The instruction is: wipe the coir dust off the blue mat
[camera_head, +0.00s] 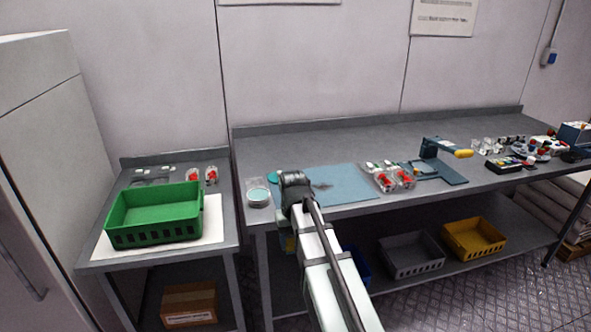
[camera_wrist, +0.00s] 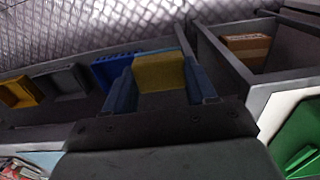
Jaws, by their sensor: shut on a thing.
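The light blue mat (camera_head: 348,188) lies flat on the grey bench near its front edge. A small dark smudge of dust (camera_head: 322,186) shows on it, just right of my wrist; my arm may hide more. My gripper (camera_wrist: 160,85) has blue fingers shut on a yellow sponge-like block (camera_wrist: 160,72). In the head view my wrist hides most of the gripper, which hangs low at the bench's front edge, left of the mat. A corner of the mat also shows in the wrist view (camera_wrist: 45,160).
Clear punnets with red berries (camera_head: 390,178) stand at the mat's right, beside a blue-grey stand (camera_head: 440,165). A round tub (camera_head: 258,196) stands left of the mat. A green crate (camera_head: 155,215) stands on the left table. Grey (camera_head: 412,255) and yellow (camera_head: 474,238) bins sit below.

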